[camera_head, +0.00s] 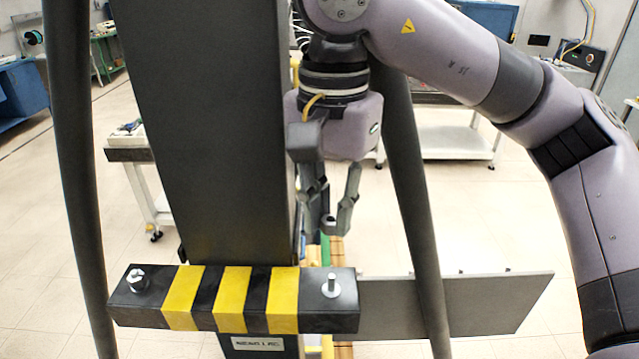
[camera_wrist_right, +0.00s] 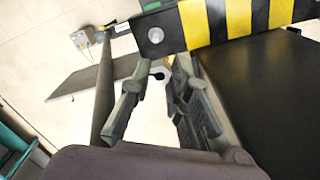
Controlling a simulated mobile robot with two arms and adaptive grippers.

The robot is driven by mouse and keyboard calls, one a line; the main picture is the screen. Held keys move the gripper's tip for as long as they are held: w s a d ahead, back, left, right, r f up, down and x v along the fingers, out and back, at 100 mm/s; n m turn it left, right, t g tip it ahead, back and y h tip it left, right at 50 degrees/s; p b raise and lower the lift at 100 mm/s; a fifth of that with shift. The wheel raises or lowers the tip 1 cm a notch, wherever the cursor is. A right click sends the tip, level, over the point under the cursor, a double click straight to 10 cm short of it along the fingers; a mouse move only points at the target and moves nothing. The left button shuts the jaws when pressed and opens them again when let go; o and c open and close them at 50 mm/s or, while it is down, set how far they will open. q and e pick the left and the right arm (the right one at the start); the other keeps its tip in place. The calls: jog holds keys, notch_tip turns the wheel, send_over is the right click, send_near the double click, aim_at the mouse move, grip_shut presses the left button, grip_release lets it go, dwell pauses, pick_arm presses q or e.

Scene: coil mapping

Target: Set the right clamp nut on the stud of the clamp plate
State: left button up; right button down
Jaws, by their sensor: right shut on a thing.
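The clamp plate (camera_head: 205,298) is a dark bar with yellow and black stripes, lying across the dark column. At its right end a bare metal stud (camera_head: 331,286) stands upright on a light round base. My right gripper (camera_head: 329,228) points down behind and above that end of the plate. In the right wrist view its fingers (camera_wrist_right: 158,78) are shut on the right clamp nut (camera_wrist_right: 159,74), a small pale metal piece with a dark hole. The nut is apart from the stud (camera_wrist_right: 156,36). In the head view the nut is hard to make out. My left gripper is out of view.
Another nut (camera_head: 136,279) sits at the plate's left end. A grey flat panel (camera_head: 490,300) extends right of the plate. Dark slanted bars (camera_head: 412,190) stand on both sides of the column (camera_head: 215,130). White carts and benches stand farther back on the open tiled floor.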

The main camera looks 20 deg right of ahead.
jog(key=f, duration=0.2)
jog(key=s+f+b, duration=0.1)
jog(key=f, duration=0.1)
jog(key=shift+f, duration=0.3)
jog(key=shift+s+r, duration=0.15)
jog(key=shift+r, duration=0.05)
jog(key=shift+s, duration=0.15)
pick_arm(q)
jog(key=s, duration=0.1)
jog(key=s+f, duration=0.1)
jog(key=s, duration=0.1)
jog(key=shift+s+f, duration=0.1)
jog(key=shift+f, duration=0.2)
jog(key=shift+b, duration=0.35)
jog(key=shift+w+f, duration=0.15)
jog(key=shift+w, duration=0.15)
